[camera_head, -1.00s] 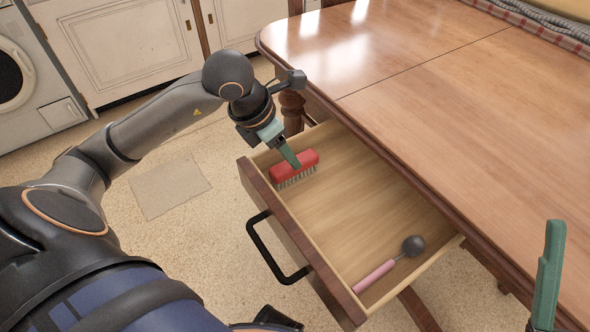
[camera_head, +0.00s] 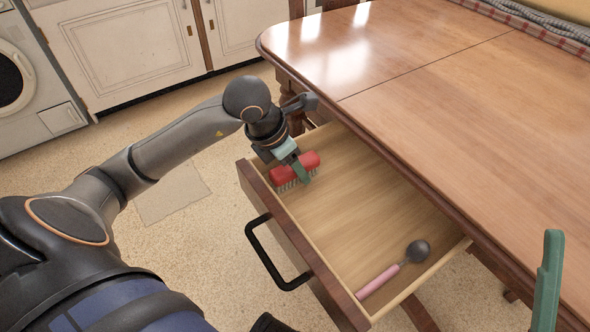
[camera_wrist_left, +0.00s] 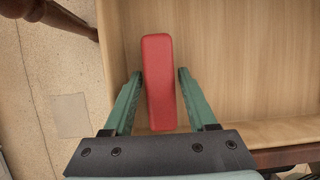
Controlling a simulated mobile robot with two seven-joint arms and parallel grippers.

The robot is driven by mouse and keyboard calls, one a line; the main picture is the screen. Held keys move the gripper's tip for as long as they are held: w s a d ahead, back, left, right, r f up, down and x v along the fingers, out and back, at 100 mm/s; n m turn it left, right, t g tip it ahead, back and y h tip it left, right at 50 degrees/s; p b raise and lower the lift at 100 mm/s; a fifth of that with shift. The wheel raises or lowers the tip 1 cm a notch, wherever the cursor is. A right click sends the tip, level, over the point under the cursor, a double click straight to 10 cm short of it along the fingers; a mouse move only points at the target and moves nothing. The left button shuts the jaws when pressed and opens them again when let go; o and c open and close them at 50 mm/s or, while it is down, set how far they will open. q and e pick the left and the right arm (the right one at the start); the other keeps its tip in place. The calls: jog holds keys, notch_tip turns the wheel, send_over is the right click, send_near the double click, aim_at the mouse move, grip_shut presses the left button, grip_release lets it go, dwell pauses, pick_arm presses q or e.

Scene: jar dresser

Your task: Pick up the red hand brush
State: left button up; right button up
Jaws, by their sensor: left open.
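The red hand brush (camera_head: 294,170) lies bristles down in the far left corner of the open drawer. My left gripper (camera_head: 303,174) is at the brush, reaching down into the drawer. In the left wrist view, the brush's red back (camera_wrist_left: 158,80) lies between the two green fingers of the left gripper (camera_wrist_left: 160,76), which are open, one on each side. A narrow gap shows on the right side; on the left the finger is very close, and I cannot tell if it touches. One finger of my right gripper (camera_head: 546,285) shows at the right edge of the head view.
The wooden drawer (camera_head: 345,215) is pulled out from under the table (camera_head: 450,110). A pink-handled scoop (camera_head: 393,270) lies at its near right end. The drawer's middle is clear. Its front has a black handle (camera_head: 265,255).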

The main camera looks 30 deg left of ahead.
pick_arm(q)
jog(key=shift+f, duration=0.15)
dwell(0.3)
grip_shut()
